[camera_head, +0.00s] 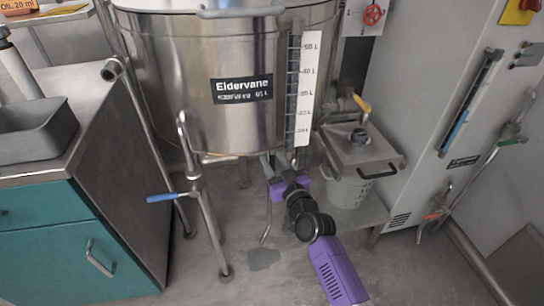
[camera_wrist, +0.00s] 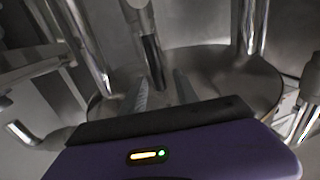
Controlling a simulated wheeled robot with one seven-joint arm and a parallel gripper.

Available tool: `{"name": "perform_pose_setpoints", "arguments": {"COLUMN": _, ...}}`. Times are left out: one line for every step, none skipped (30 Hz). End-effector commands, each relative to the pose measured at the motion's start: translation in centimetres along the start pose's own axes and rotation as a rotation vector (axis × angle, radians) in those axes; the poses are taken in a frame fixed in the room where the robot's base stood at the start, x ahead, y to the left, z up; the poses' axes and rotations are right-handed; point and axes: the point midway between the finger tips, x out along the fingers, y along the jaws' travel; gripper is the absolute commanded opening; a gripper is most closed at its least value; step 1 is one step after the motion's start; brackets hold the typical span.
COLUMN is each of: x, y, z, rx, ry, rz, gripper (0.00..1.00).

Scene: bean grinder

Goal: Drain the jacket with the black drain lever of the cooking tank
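The steel cooking tank (camera_head: 190,90) stands on legs in the head view, with an "Eldervane" label and a level scale on its front. My gripper (camera_head: 275,163) is below the tank's front underside. In the wrist view, a black lever (camera_wrist: 153,62) hangs from a steel fitting (camera_wrist: 142,16) under the tank. The two fingers of my gripper (camera_wrist: 162,92) are apart, and the lever's lower end appears between them in the picture. I cannot tell whether either finger touches it. In the head view the black lever is not clearly visible behind my gripper.
A blue-handled valve (camera_head: 164,198) stands left of my gripper. A lidded steel box (camera_head: 360,152) over a pale bucket (camera_head: 345,188) is close on the right, with a yellow lever (camera_head: 361,103) behind. A teal cabinet (camera_head: 70,240) is at left. A dark wet patch (camera_head: 263,258) marks the floor.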

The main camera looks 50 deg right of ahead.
Motion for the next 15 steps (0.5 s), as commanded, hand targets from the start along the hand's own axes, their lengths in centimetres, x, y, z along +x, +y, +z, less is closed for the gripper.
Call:
{"name": "perform_pose_setpoints", "arguments": {"x": 0.51, "y": 0.00, "z": -0.22, "rx": -0.001, "ry": 0.000, "rz": -0.001, "gripper": 0.37}}
{"name": "perform_pose_setpoints", "arguments": {"x": 0.71, "y": 0.00, "z": -0.21, "rx": -0.001, "ry": 0.001, "rz": 0.000, "gripper": 0.37}}
{"name": "perform_pose_setpoints", "arguments": {"x": 0.91, "y": 0.01, "z": -0.17, "rx": -0.001, "ry": 0.001, "rz": 0.000, "gripper": 0.37}}
{"name": "perform_pose_setpoints", "arguments": {"x": 1.04, "y": 0.02, "z": -0.12, "rx": -0.001, "ry": 0.000, "rz": 0.000, "gripper": 0.37}}
{"name": "perform_pose_setpoints", "arguments": {"x": 1.14, "y": 0.02, "z": -0.09, "rx": -0.001, "ry": 0.000, "rz": 0.000, "gripper": 0.37}}
{"name": "perform_pose_setpoints", "arguments": {"x": 1.23, "y": 0.03, "z": -0.07, "rx": 0.000, "ry": 0.001, "rz": 0.000, "gripper": 0.37}}
{"name": "perform_pose_setpoints", "arguments": {"x": 1.27, "y": 0.03, "z": -0.06, "rx": 0.000, "ry": 0.001, "rz": 0.000, "gripper": 0.37}}
{"name": "perform_pose_setpoints", "arguments": {"x": 1.29, "y": 0.02, "z": -0.05, "rx": 0.000, "ry": 0.001, "rz": 0.000, "gripper": 0.37}}
{"name": "perform_pose_setpoints", "arguments": {"x": 1.29, "y": 0.02, "z": -0.03, "rx": 0.000, "ry": 0.001, "rz": 0.000, "gripper": 0.37}}
{"name": "perform_pose_setpoints", "arguments": {"x": 1.29, "y": 0.01, "z": -0.02, "rx": 0.000, "ry": 0.001, "rz": 0.000, "gripper": 0.37}}
{"name": "perform_pose_setpoints", "arguments": {"x": 1.28, "y": 0.01, "z": -0.02, "rx": 0.000, "ry": 0.001, "rz": 0.000, "gripper": 0.37}}
{"name": "perform_pose_setpoints", "arguments": {"x": 1.27, "y": 0.01, "z": -0.02, "rx": 0.000, "ry": 0.001, "rz": 0.000, "gripper": 0.37}}
{"name": "perform_pose_setpoints", "arguments": {"x": 1.27, "y": 0.01, "z": -0.02, "rx": 0.000, "ry": 0.001, "rz": 0.000, "gripper": 0.37}}
{"name": "perform_pose_setpoints", "arguments": {"x": 1.27, "y": 0.00, "z": -0.02, "rx": 0.000, "ry": 0.001, "rz": 0.000, "gripper": 0.35}}
{"name": "perform_pose_setpoints", "arguments": {"x": 1.26, "y": 0.00, "z": -0.01, "rx": 0.000, "ry": 0.001, "rz": 0.000, "gripper": 0.27}}
